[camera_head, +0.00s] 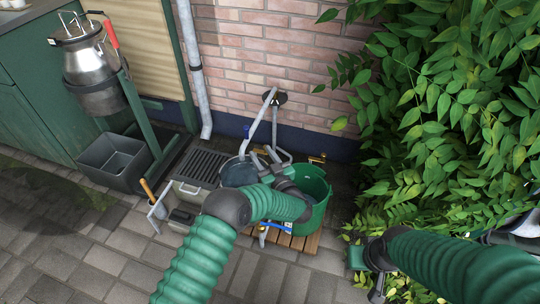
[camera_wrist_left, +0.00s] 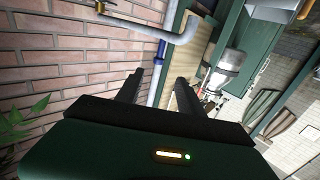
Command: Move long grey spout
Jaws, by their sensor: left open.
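A long grey spout (camera_head: 262,117) slants down from a dark round fitting on the brick wall to the buckets. A bent grey pipe (camera_wrist_left: 150,27), possibly the same spout, crosses the top of the left wrist view, beyond my fingers. My left gripper (camera_head: 256,168) is beside the spout's lower end, pointing left, partly hidden by the cluttered background. In the left wrist view its two dark fingers (camera_wrist_left: 158,82) stand apart with nothing clearly between them. My right gripper (camera_head: 375,282) is low at the right, pointing down. Its jaws are too unclear to read.
A green tub (camera_head: 316,184) stands on a wooden slatted base (camera_head: 305,241) by the wall. A grey bin (camera_head: 113,160) and a metal churn (camera_head: 91,65) are at the left. Leafy branches (camera_head: 460,110) crowd the right. The front paving (camera_head: 85,255) is mostly clear.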

